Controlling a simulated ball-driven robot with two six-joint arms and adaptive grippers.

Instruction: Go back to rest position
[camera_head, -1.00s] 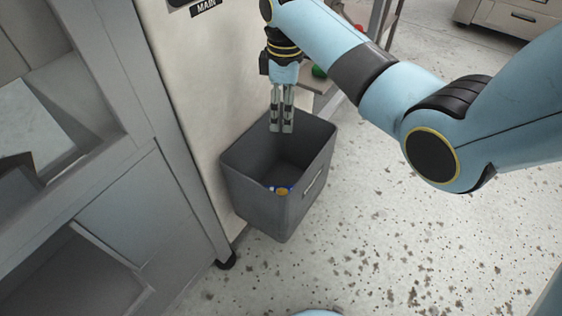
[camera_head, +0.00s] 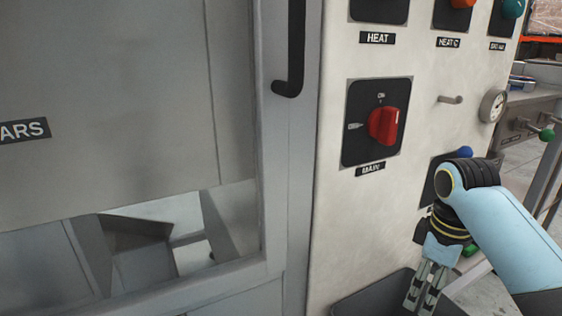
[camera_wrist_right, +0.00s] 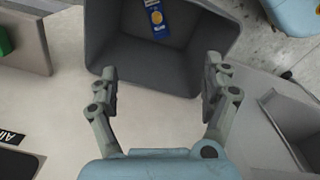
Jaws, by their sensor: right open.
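My right gripper (camera_head: 424,294) points down in front of the cream panel, just above a dark grey bin (camera_head: 376,298). In the right wrist view its two fingers (camera_wrist_right: 160,85) are spread apart with nothing between them. The bin (camera_wrist_right: 105,35) lies beyond the fingertips there, and a small blue item with a yellow disc (camera_wrist_right: 156,18) rests inside it. My left gripper is in neither view.
The cream panel carries a red MAIN switch (camera_head: 384,125) and a small gauge (camera_head: 492,105). A grey cabinet with a black handle (camera_head: 293,50) stands on the left. A bench (camera_head: 530,110) stands at the far right.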

